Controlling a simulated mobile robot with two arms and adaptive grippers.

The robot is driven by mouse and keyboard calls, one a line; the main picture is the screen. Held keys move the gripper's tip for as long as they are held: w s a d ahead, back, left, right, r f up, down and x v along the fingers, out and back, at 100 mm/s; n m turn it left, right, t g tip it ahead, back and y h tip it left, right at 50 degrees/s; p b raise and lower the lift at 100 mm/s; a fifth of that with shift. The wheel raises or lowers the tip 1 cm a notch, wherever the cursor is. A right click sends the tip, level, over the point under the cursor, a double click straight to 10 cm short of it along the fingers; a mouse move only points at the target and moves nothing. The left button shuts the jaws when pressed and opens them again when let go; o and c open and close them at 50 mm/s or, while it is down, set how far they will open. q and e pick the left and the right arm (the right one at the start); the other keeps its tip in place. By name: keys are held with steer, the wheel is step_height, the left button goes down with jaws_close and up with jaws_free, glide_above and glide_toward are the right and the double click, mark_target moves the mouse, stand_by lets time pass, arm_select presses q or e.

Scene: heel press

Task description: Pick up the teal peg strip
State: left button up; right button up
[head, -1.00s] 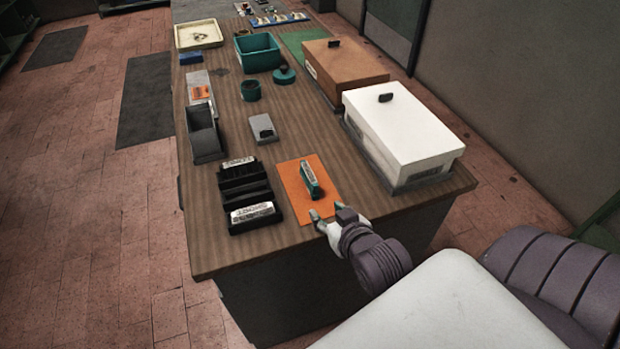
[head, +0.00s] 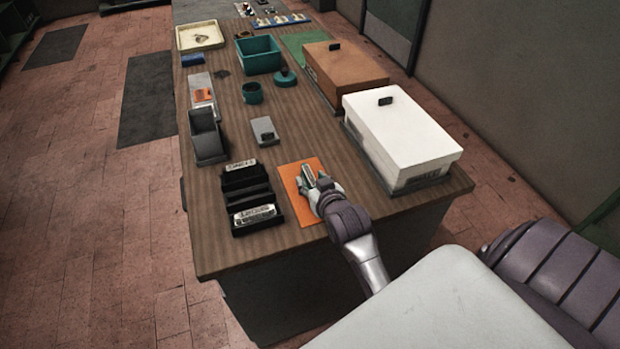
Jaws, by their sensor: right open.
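The teal peg strip (head: 307,174) stands on the orange mat (head: 289,177) near the front of the table in the head view. My right gripper (head: 311,184) is over the mat at the strip, with its fingers open around or right beside it. The gripper hides most of the strip, so I cannot tell whether the fingers touch it. My left gripper is not in view.
A black rack (head: 247,187) with labelled strips stands left of the mat. A white lidded box (head: 402,135) and a brown box (head: 345,70) line the right side. A grey block (head: 264,130) lies behind. The table's front strip is clear.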

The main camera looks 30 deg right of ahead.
steer(key=shift+x, duration=1.1)
steer(key=shift+s, duration=0.1)
steer(key=shift+c, duration=0.2)
jaws_close()
steer(key=shift+r, duration=0.1)
